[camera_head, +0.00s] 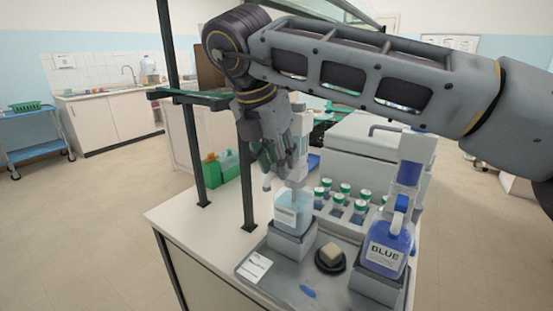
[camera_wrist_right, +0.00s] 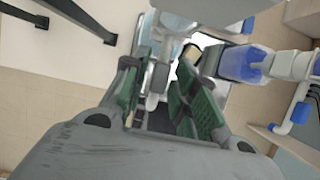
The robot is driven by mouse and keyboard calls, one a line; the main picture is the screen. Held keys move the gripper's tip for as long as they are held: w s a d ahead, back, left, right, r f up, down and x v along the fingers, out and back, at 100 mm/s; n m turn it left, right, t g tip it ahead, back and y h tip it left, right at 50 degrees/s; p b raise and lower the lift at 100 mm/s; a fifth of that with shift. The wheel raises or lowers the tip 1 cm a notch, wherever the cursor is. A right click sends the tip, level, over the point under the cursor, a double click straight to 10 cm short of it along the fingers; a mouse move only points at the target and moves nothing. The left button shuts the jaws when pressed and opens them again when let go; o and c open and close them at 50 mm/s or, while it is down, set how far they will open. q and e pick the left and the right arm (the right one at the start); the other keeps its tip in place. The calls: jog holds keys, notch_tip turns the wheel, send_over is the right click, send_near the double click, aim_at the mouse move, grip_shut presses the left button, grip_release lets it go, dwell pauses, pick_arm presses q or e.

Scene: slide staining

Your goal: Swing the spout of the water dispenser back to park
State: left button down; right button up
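The water dispenser (camera_head: 292,212), a clear pale-blue bottle with a white label, stands on a grey block in the tray. Its white spout (camera_head: 268,183) shows at the left, below my right gripper (camera_head: 281,168). My left gripper is out of view.
The blue dispenser (camera_head: 388,243) stands to the right on its own block. A dark round dish (camera_head: 331,264) with a pale block, a white card (camera_head: 254,266) and green-capped bottles (camera_head: 338,200) are close by. Dark frame posts (camera_head: 247,180) rise at the left; the counter's front left is bare.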

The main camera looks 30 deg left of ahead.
jog(key=shift+o, duration=0.4)
jog(key=v, duration=1.2)
jog(key=shift+w+r, duration=0.1)
jog(key=shift+r, duration=0.05)
dwell(0.5)
